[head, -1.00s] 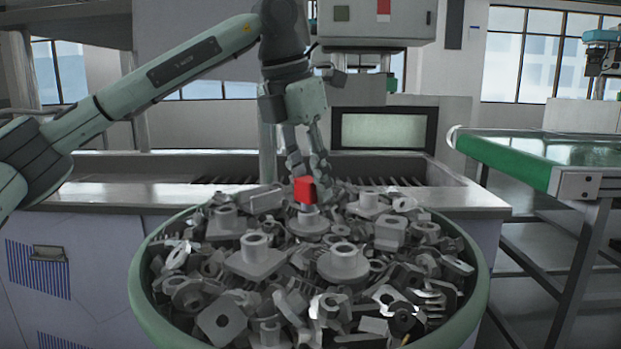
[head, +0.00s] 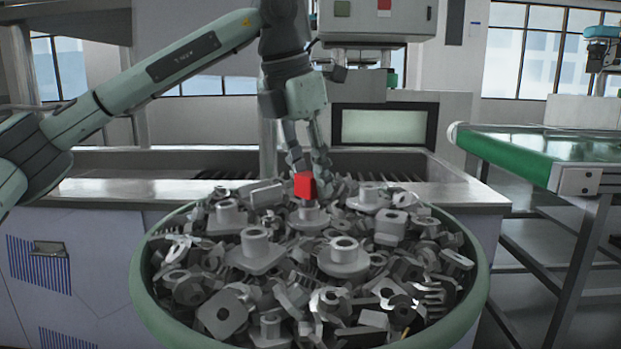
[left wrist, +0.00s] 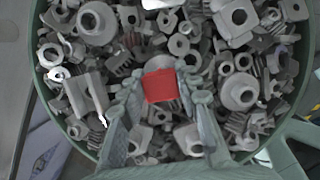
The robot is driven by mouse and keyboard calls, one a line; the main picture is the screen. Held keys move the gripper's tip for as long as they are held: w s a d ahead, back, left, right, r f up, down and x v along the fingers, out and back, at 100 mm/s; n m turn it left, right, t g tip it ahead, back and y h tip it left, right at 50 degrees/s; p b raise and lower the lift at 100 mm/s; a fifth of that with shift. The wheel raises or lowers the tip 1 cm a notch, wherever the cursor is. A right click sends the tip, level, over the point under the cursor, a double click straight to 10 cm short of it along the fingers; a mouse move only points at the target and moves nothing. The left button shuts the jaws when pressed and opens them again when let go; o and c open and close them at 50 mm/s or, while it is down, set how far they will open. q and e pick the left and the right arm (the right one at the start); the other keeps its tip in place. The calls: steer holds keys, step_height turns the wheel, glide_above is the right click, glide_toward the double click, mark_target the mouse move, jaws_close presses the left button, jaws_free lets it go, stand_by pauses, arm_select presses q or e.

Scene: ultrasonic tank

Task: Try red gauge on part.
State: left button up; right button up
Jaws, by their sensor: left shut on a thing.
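The red gauge (head: 304,185) is a small red block at the back middle of the heap of parts. My left gripper (head: 309,170) points down behind it and is shut on it. In the left wrist view the gauge (left wrist: 160,86) sits between the two fingertips (left wrist: 160,92). A grey flanged part with a round boss (head: 309,217) lies just below the gauge. Whether the gauge touches the boss or hovers over it I cannot tell. In the left wrist view the gauge partly covers the part beneath. My right gripper is not in view.
A round green-rimmed bin (head: 478,290) is heaped with loose grey metal parts, several with raised bosses. Behind it is a metal counter (head: 120,191) with a tank. A green-edged conveyor (head: 505,158) stands at the right. The air above the bin's front is clear.

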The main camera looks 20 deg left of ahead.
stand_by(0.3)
arm_select(q)
steer(key=shift+r+p, duration=1.35)
steer(key=shift+r, duration=0.1)
steer(key=shift+r, duration=0.1)
step_height(320, 180, up, 4)
steer(key=p, duration=0.3)
